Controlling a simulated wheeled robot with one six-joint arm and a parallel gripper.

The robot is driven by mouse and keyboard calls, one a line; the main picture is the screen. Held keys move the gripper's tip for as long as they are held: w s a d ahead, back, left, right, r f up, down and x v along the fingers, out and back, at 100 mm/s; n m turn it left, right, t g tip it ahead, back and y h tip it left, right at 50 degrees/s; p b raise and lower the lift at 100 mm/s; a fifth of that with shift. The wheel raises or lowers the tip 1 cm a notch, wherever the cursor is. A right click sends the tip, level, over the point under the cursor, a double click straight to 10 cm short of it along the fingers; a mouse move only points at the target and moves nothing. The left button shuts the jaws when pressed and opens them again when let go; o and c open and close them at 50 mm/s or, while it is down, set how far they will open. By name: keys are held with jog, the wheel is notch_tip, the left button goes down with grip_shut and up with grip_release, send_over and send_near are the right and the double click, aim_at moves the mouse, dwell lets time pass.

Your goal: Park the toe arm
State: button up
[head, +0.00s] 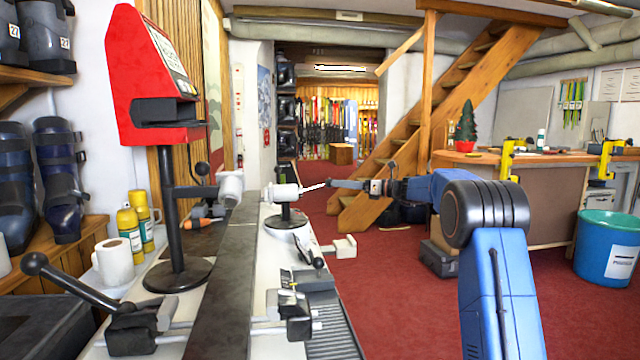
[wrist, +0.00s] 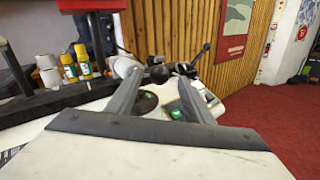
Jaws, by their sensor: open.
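I cannot tell for sure which part is the toe arm. A black ball knob (head: 281,178) sits above a white cylinder (head: 285,191) on a short post with a round dark base (head: 287,222), at the bench's right side. My gripper (head: 314,187) is open, just right of the white cylinder, with its fingers pointing left at it. In the wrist view a black ball (wrist: 159,74) appears between the open fingertips; whether they touch it is unclear. Another ball-ended lever (wrist: 201,54) stands right of it. A long lever with a black ball (head: 36,263) is at the bench's near left.
A red head unit (head: 150,85) on a black post stands at the left. Yellow bottles (head: 133,222) and a paper roll (head: 114,262) are beside it. A clamp with a black knob (head: 318,264) sits nearer on the bench. Red floor (head: 400,310) lies open to the right.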

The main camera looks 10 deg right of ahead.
jog(key=x, duration=0.9)
jog(key=shift+w+a, duration=0.15)
jog(key=shift+a, duration=0.05)
jog(key=shift+c, duration=0.2)
